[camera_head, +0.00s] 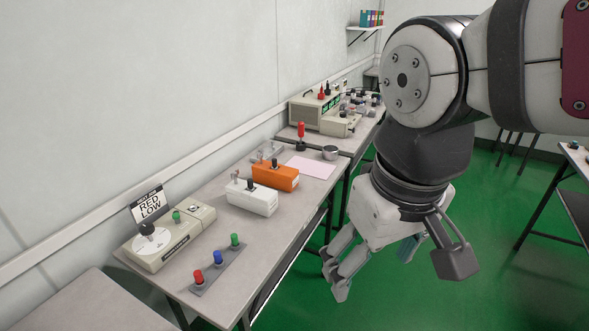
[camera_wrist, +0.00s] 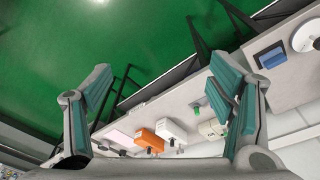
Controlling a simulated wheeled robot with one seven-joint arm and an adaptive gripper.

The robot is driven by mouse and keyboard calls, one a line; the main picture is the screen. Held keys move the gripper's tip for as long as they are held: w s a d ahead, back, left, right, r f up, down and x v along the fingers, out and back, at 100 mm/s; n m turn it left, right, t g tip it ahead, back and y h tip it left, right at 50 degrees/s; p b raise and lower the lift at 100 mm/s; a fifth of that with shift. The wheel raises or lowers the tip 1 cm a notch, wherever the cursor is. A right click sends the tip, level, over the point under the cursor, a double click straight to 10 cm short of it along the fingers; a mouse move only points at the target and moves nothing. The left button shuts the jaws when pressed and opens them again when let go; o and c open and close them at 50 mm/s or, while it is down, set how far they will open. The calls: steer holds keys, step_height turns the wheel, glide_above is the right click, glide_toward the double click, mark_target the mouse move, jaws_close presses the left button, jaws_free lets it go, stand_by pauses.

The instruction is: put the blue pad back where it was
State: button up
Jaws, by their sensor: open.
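In the wrist view my gripper (camera_wrist: 160,85) is open with nothing between the fingers, and the blue piece lies beyond the right finger.
A grey strip (camera_head: 203,291) holds red, blue and green knobs, beside a tester with a "RED LOW" sign (camera_head: 150,204). A white box (camera_head: 252,201), an orange box (camera_head: 275,178) and a pink sheet (camera_head: 311,167) lie farther back. A bare tabletop (camera_head: 90,308) is at front left.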

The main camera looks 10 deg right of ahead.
steer(key=s+d+f+m, duration=0.1)
steer(key=s+d, duration=0.2)
steer(key=s, duration=0.2)
steer(key=shift+s+m, duration=0.3)
steer(key=shift+s, duration=0.05)
steer(key=shift+r, duration=0.1)
